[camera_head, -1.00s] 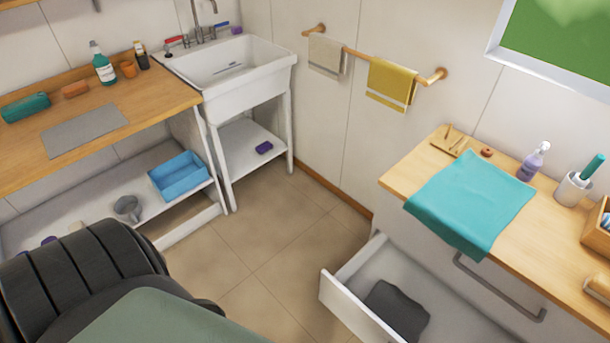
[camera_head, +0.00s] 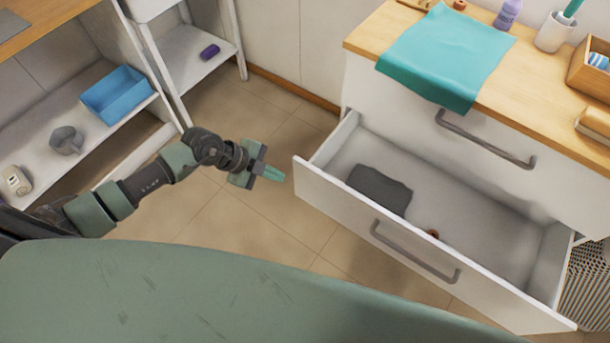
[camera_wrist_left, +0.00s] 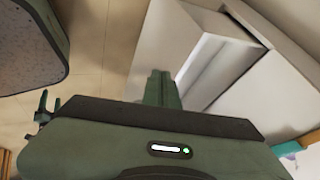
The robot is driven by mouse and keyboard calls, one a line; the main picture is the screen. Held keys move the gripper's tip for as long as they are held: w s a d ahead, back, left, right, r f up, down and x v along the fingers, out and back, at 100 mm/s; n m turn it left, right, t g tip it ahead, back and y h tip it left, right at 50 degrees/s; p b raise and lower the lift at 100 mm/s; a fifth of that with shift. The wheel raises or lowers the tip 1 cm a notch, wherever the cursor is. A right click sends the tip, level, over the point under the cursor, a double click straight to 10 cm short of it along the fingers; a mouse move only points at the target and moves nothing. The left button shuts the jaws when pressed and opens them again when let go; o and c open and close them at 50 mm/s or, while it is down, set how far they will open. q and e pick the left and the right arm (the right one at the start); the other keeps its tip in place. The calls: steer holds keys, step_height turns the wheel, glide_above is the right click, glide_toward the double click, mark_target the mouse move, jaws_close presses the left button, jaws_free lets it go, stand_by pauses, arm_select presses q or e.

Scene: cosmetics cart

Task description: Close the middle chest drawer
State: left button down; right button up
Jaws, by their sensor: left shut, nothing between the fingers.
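The middle chest drawer (camera_head: 345,227) is pulled out of the white chest (camera_head: 385,98), its front panel facing me with a grey bar handle (camera_head: 412,252). A dark grey cloth (camera_head: 380,190) and a small brown item (camera_head: 432,233) lie inside it. My left gripper (camera_head: 272,173) is shut and empty, a little to the left of the drawer front's left end and apart from it. In the left wrist view the shut fingers (camera_wrist_left: 160,88) point toward the open drawer (camera_wrist_left: 172,45). My right gripper is in neither view.
A teal cloth (camera_head: 447,55) drapes over the chest's wooden top, above the upper drawer's handle (camera_head: 485,138). A striped basket (camera_head: 587,285) stands at the right. A shelf with a blue bin (camera_head: 117,92) is at the left. The floor (camera_head: 262,215) before the drawer is clear.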

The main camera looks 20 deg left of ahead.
arm_select(q)
steer(key=b, duration=0.1)
glide_toward(316, 178)
step_height(316, 178, down, 3)
steer(key=s, duration=0.3)
steer(key=w, duration=0.1)
steer(key=w+d, duration=0.1)
steer(key=w, duration=0.1)
steer(key=w+d, duration=0.1)
steer(key=shift+w+f+b, duration=0.25)
steer(key=shift+f+b, duration=0.05)
steer(key=shift+d, duration=0.1)
